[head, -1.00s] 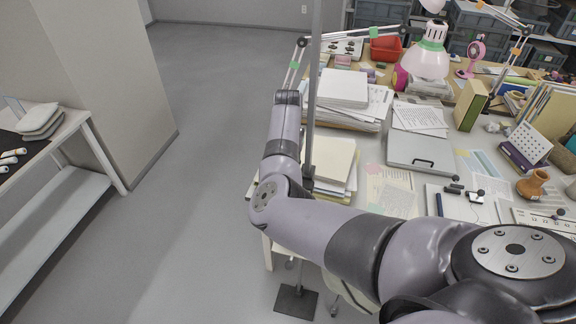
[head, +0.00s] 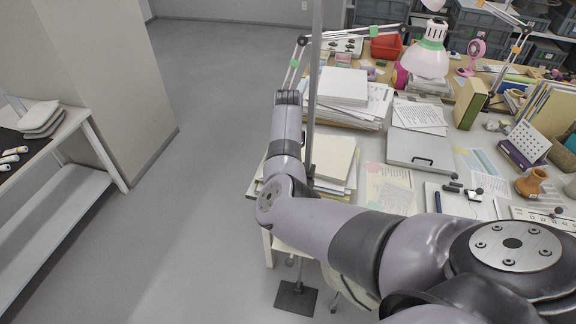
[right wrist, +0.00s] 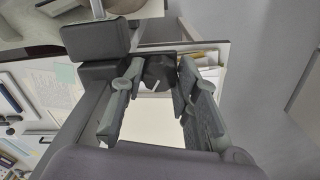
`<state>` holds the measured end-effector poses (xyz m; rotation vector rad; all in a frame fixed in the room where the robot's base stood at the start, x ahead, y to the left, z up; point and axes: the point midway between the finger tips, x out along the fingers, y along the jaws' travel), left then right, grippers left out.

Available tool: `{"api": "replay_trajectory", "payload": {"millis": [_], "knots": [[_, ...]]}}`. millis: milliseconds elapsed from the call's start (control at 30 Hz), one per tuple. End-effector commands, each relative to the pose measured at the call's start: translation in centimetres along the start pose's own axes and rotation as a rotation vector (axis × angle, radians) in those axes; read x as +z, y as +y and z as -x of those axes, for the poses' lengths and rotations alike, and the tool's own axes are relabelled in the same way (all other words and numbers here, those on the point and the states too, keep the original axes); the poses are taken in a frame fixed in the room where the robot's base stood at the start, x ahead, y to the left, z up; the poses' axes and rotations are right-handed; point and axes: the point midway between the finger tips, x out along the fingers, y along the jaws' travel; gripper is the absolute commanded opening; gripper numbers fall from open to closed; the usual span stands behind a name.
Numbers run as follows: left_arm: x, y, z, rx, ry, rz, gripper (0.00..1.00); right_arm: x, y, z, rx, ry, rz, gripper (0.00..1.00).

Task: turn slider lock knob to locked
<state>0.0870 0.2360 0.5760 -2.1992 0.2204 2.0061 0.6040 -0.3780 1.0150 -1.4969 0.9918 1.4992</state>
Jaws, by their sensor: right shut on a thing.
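The slider lock knob (right wrist: 158,72) shows in the right wrist view as a dark, faceted knob with a short white mark on its face. My right gripper (right wrist: 155,88) has its two fingers on either side of it and is shut on it. The fingers hide the knob's sides, and I cannot read from the mark whether it is locked. In the head view a thin grey upright pole (head: 314,90) stands beside my right arm. My right gripper and the knob cannot be made out there. My left gripper is in neither view.
The desk at right carries paper stacks (head: 343,87), a closed grey case (head: 420,150), a pink-and-white lamp (head: 424,62) and a brown jug (head: 532,182). The pole's dark base plate (head: 296,298) is on the floor. A side table (head: 70,125) stands at left. Open floor lies between.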

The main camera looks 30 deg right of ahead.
Motion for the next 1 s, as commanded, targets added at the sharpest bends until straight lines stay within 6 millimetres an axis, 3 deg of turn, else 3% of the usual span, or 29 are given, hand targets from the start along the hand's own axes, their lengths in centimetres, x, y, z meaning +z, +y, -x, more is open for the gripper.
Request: {"api": "replay_trajectory", "payload": {"millis": [100, 133, 233, 633, 1000], "knots": [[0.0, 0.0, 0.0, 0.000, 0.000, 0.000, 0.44, -0.1, 0.0, 0.1, -0.002, 0.004, 0.000, 0.01], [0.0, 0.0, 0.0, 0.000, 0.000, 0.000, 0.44, -0.1, 0.0, 0.1, -0.002, 0.004, 0.000, 0.30], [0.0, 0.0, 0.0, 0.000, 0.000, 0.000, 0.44, -0.1, 0.0, 0.1, -0.002, 0.004, 0.000, 0.37], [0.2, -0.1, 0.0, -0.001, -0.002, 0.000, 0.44, -0.1, -0.1, 0.8, -0.002, 0.004, 0.001, 0.38], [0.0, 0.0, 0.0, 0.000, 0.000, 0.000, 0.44, -0.1, -0.1, 8.0, -0.003, 0.005, 0.000, 0.38]]}}
